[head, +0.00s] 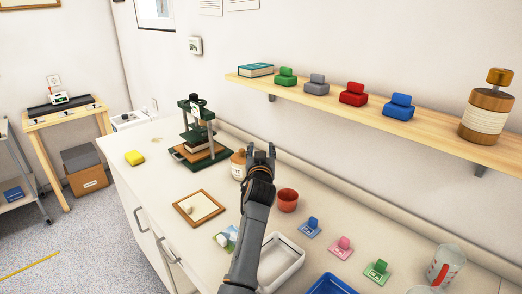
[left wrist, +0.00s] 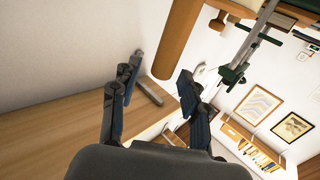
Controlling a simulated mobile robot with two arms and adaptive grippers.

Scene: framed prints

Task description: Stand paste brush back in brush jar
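My left gripper (head: 262,151) is open over the counter, its fingertips spread, close beside a cream pot with a wooden top (head: 238,166). In the left wrist view, the fingers (left wrist: 158,84) are apart with nothing held between them. A brown cylinder (left wrist: 180,40) lies just beyond them; I cannot tell whether it is the paste brush's handle. A reddish-brown cup (head: 287,200) stands upright to the right of my left arm; I cannot tell whether it is the brush jar. No brush bristles can be made out. My right gripper is not in view.
A green press (head: 204,142) stands behind the pot. A wood-framed board (head: 199,208), a white tray (head: 283,261), a blue tray (head: 331,284) and small colored stands are on the counter. A wooden shelf (head: 345,106) overhangs its back.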

